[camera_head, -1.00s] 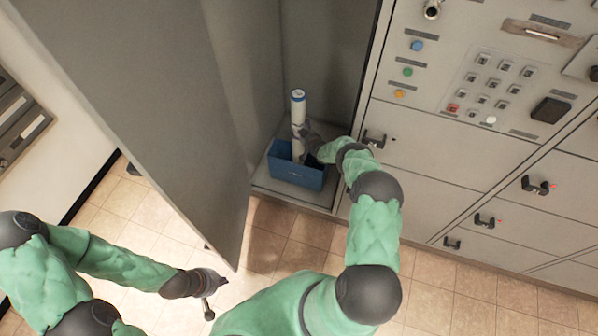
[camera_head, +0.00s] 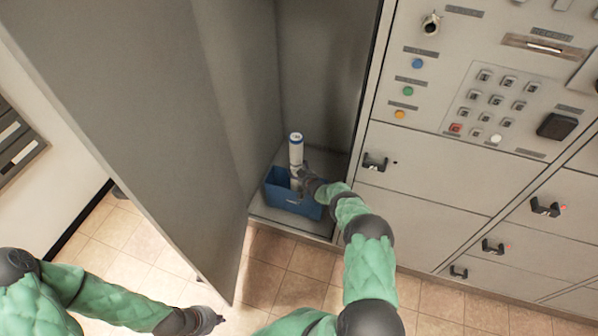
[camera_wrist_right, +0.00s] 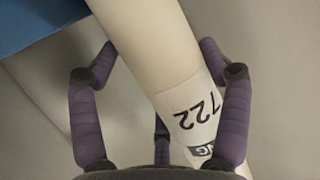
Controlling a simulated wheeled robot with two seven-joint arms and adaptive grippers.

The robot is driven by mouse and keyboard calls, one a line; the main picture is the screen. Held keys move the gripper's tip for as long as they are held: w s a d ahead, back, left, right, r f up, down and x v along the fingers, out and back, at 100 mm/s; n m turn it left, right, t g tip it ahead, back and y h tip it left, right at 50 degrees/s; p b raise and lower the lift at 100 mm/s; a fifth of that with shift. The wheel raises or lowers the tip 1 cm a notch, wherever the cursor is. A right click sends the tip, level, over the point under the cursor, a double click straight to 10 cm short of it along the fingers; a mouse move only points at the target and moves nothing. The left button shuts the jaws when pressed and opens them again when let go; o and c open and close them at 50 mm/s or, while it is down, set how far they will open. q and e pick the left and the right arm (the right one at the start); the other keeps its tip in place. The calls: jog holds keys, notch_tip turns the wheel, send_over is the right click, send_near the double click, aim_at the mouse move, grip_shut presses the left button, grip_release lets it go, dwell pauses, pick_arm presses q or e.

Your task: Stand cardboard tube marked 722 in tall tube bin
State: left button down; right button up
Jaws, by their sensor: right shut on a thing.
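The white cardboard tube (camera_head: 296,152) with a blue-rimmed top stands nearly upright in the head view. Its label reads 722 in the right wrist view (camera_wrist_right: 198,108). The tall tube bin (camera_head: 308,207) is the blue box on the floor of the open cabinet. The tube's lower part is down inside the bin; its bottom end is hidden. My right gripper (camera_head: 298,178) is shut around the tube just above the bin; its fingers flank the tube in the wrist view (camera_wrist_right: 160,85). My left gripper (camera_head: 212,320) is low in the head view, away from the bin; its finger opening is unclear.
The large grey cabinet door (camera_head: 130,110) stands open at the left. A panel with a keypad (camera_head: 497,105) and coloured buttons is on the right, above drawers with black handles (camera_head: 375,162). The tiled floor (camera_head: 285,265) in front is clear.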

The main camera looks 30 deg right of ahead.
jog(key=shift+f, duration=0.15)
jog(key=o, duration=1.3)
